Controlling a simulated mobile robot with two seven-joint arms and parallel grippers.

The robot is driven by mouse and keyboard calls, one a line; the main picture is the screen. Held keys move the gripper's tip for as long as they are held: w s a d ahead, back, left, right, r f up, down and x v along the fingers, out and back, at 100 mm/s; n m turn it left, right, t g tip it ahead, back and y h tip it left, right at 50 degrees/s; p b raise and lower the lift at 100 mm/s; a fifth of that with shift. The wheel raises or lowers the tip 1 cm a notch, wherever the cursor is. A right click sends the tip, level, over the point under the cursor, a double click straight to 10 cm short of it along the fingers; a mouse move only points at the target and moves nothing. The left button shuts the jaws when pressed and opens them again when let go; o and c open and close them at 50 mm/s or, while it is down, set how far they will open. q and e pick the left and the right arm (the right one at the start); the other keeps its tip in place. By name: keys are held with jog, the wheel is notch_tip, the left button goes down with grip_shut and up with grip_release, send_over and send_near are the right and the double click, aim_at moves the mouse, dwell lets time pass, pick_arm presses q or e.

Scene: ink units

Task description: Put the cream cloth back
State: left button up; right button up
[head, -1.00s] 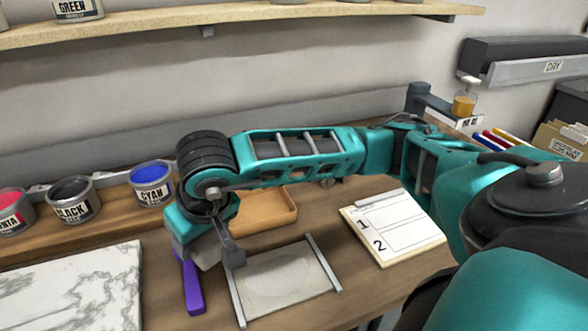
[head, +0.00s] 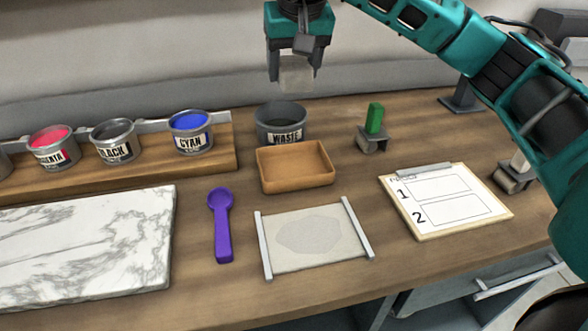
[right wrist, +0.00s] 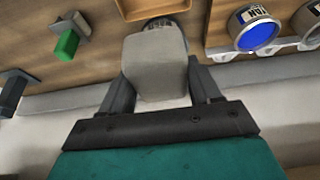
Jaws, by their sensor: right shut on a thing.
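The cream cloth (head: 296,74), a pale folded-looking pad, is held between the fingers of my right gripper (head: 292,72), which is shut on it. It hangs in the air, in the picture just above the dark grey can labelled WASTE (head: 281,126). The right wrist view shows the cloth (right wrist: 155,62) close up between the two dark fingers, partly covering the WASTE can (right wrist: 160,22). A pale mat (head: 318,238) with grey side bars and a darker irregular patch lies on the table. My left gripper is not in view.
A tan tray (head: 296,168) stands in front of the can. A purple scoop (head: 221,225), a marble slab (head: 85,245), a clipboard (head: 445,202) and a green block on a grey holder (head: 374,119) stand around. Ink cans line the left rear.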

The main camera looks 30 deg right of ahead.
notch_tip(320, 180, down, 20)
jog(key=shift+r, duration=0.2)
jog(key=shift+f, duration=0.15)
jog(key=o, duration=1)
jog(key=shift+b, duration=0.3)
jog(key=shift+r, duration=0.25)
jog(key=v, duration=1.1)
jog(key=shift+s+r, duration=0.2)
jog(key=shift+r, duration=0.2)
